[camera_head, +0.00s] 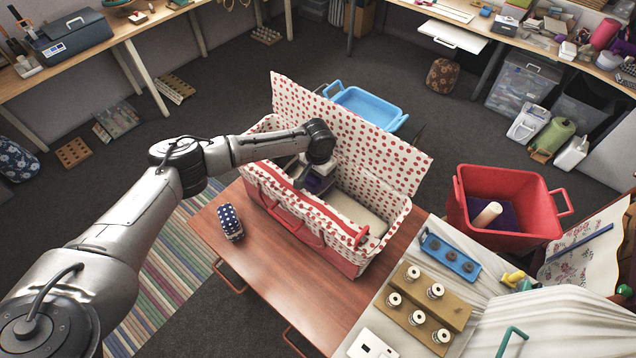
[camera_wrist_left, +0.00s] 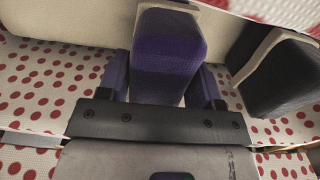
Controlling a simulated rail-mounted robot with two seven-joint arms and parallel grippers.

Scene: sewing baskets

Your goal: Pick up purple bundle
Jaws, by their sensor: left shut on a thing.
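The purple bundle (camera_wrist_left: 168,55) is a soft block with a pale band at its far end. It stands between the two fingers of my left gripper (camera_wrist_left: 162,80) in the left wrist view, and they are shut on it. In the head view my left gripper (camera_head: 318,172) reaches down inside the red-dotted sewing basket (camera_head: 352,130). Only a small purple patch shows below it there; the arm and gripper hide the rest. My right gripper is in neither view.
A dark bundle (camera_wrist_left: 283,78) lies to the right inside the basket. A navy dotted bundle (camera_head: 230,222) sits on the wooden table (camera_head: 268,290). A red bin (camera_head: 510,225) stands right of the basket, and a spool rack (camera_head: 425,306) lies in front of it.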

